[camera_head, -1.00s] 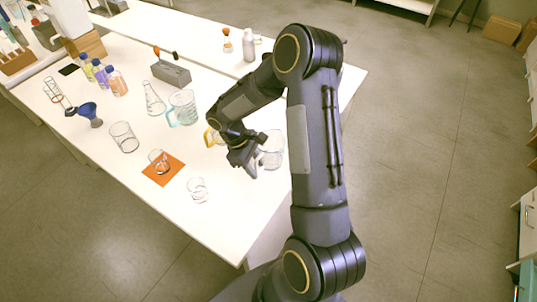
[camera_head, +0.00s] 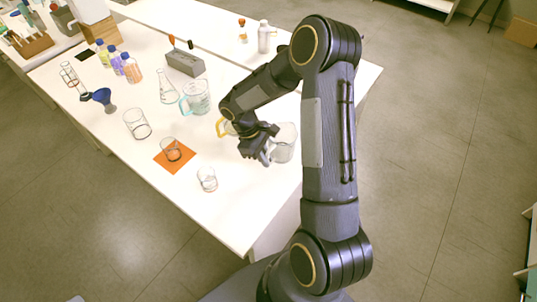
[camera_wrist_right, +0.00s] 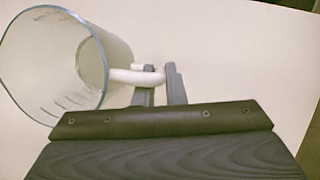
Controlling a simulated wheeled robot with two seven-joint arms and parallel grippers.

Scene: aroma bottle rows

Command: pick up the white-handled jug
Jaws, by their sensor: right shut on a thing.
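The white-handled jug (camera_head: 285,146) is clear glass and stands near the right edge of the white table, partly hidden by my right gripper in the head view. In the right wrist view the jug (camera_wrist_right: 75,65) lies at the left, with its white handle (camera_wrist_right: 135,76) reaching in between the two fingers. My right gripper (camera_head: 266,155) is shut on that handle, and its fingers also show in the wrist view (camera_wrist_right: 160,84). Whether the jug touches the table is hard to tell. My left gripper is not in view.
A yellow-handled vessel (camera_head: 224,127) is partly hidden behind my right arm. A teal-handled jug (camera_head: 196,98), a conical flask (camera_head: 167,90) and several beakers stand to the left. One beaker (camera_head: 171,150) is on an orange mat (camera_head: 184,163). The table's front right is clear.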

